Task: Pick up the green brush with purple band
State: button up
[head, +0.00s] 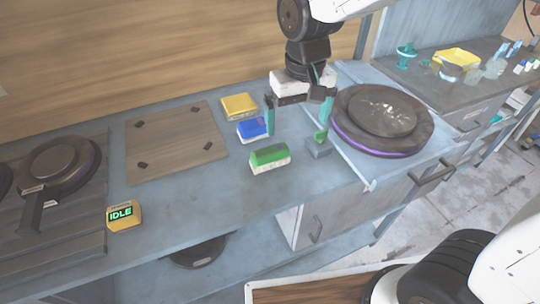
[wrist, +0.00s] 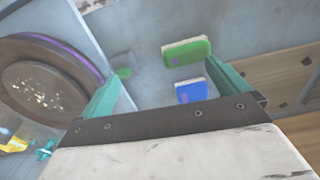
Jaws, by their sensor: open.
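The green brush (head: 270,156), with pale bristles, lies on the grey-blue counter. In the wrist view the green brush (wrist: 187,52) shows a small purple patch near its left end; a full band is not clear. My gripper (head: 298,118) is open and empty above the counter, behind the green brush in the head view. In the wrist view the brush lies beyond the gripper's fingertips (wrist: 164,74), towards the right finger, apart from both. A blue brush (head: 252,128) lies just behind the green one, and a yellow brush (head: 239,105) lies farther back.
A small grey block with a green part (head: 319,148) stands right of the green brush. A round dark press plate with a purple rim (head: 383,118) is farther right. A brown board (head: 177,143) lies left, and an IDLE display (head: 124,215) stands near the front edge. Counter before the brush is clear.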

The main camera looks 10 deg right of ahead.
send_over(270, 150)
jog(key=shift+n, duration=0.3)
notch_tip(270, 150, down, 4)
jog(key=shift+d+f, duration=0.1)
jog(key=shift+a+f, duration=0.2)
jog(key=shift+f, duration=0.15)
notch_tip(270, 150, down, 7)
jog(key=shift+d+f, duration=0.1)
jog(key=shift+f, duration=0.1)
jog(key=c, duration=0.7)
